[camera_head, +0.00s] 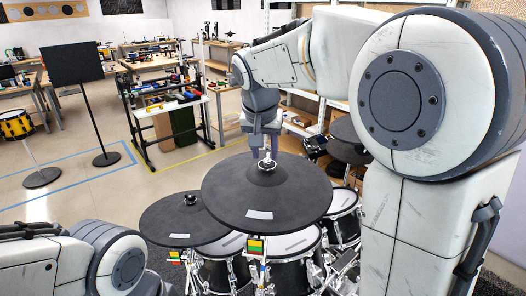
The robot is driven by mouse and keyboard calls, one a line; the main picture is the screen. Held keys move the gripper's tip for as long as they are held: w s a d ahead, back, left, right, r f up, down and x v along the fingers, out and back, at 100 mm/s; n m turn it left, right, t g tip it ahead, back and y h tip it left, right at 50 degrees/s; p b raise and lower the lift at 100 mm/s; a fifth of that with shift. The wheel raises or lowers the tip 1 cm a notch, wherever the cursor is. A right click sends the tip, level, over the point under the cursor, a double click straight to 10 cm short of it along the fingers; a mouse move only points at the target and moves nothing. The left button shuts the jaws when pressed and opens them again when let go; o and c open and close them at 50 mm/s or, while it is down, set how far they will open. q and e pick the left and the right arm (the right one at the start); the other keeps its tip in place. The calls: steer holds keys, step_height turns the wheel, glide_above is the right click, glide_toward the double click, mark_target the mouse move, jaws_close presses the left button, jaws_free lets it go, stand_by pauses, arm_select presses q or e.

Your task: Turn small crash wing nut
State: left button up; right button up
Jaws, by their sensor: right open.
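A dark round cymbal pad (225,205) sits in the middle of the view, with a silvery wing nut (266,164) on the post at its centre. A second dark cymbal pad (165,222) lies lower to the left, with its own small nut (190,199). I cannot tell for certain which one is the small crash. My right gripper (266,150) points down just above the middle pad's wing nut. It is open; whether its fingers touch the nut is too small to tell. My left arm shows at the bottom left, its gripper out of view.
Drums (293,243) and chrome stands crowd below the pads. Another dark pad (346,152) is behind my right arm. A music stand (76,63) and a yellow drum (15,126) stand at the left. A tool bench (168,105) is behind; open floor lies between.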

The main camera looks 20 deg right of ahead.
steer(key=shift+x, duration=0.8)
steer(key=shift+s, duration=0.1)
jaws_close()
